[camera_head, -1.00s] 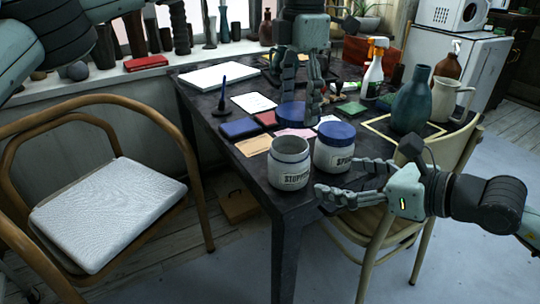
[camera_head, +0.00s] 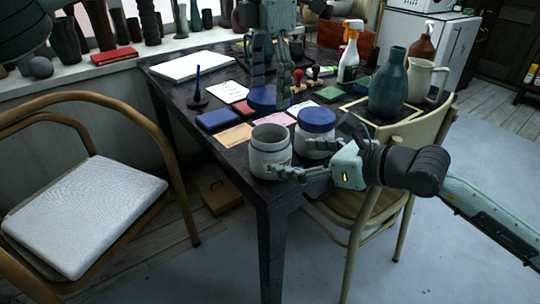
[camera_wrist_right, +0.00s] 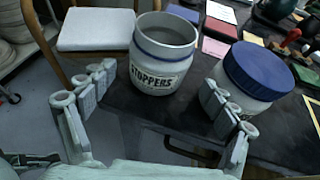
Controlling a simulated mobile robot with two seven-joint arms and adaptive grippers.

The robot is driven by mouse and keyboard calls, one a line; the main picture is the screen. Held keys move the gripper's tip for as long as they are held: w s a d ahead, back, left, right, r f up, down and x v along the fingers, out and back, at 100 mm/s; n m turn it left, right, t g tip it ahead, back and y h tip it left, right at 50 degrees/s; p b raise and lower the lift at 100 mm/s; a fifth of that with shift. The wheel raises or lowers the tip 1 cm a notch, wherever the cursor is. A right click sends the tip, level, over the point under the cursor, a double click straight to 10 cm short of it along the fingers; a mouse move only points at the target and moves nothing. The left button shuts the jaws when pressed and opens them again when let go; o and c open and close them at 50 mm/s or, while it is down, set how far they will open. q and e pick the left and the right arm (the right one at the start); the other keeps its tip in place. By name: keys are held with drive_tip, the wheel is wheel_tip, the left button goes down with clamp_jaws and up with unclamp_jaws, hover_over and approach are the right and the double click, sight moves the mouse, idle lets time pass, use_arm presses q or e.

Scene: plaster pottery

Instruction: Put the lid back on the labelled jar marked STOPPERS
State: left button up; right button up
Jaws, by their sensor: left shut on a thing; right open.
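The STOPPERS jar (camera_head: 268,152) is white with a blue band and stands open near the table's front corner. Its label reads clearly in the right wrist view (camera_wrist_right: 160,75). My left gripper (camera_head: 270,92) is shut on a blue lid (camera_head: 262,99), held behind the open jar and apart from it. My right gripper (camera_head: 300,168) is open and low at the front of the jar. In the right wrist view its fingers (camera_wrist_right: 155,92) spread to either side in front of the jar, with nothing gripped.
A second white jar with a blue lid (camera_head: 317,120) stands close on the right; my right fingers are near it. Behind are a blue-green vase (camera_head: 389,82), a white pitcher (camera_head: 424,80) and a spray bottle (camera_head: 349,58). A chair (camera_head: 375,205) stands at the table's right.

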sight(273, 155)
drive_tip(key=x, duration=0.7)
drive_tip(key=shift+c, duration=0.2)
drive_tip(key=c, duration=1.4)
use_arm(q)
drive_tip(key=shift+f, duration=2.5)
